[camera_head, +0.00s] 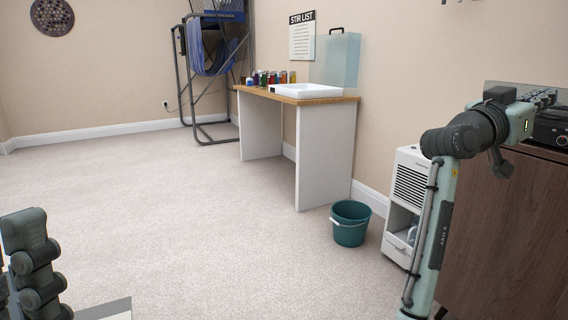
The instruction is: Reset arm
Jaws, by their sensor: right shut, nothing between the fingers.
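My right arm rises from the lower right, in front of a brown wooden cabinet (508,235). My right gripper (502,165) is small and dark at the raised end of this arm, partly hidden by the wrist. It is shut and empty, beside the cabinet's upper left part. On the left, only grey-green jointed parts of my own body show at the lower left edge; my left gripper is not seen.
A wood-topped table (320,100) carries a white tray (306,90) and several small coloured jars (272,78). A teal bucket (350,224) and a white appliance (402,205) stand on the floor. A black rack (186,85) stands behind. The middle carpet is clear.

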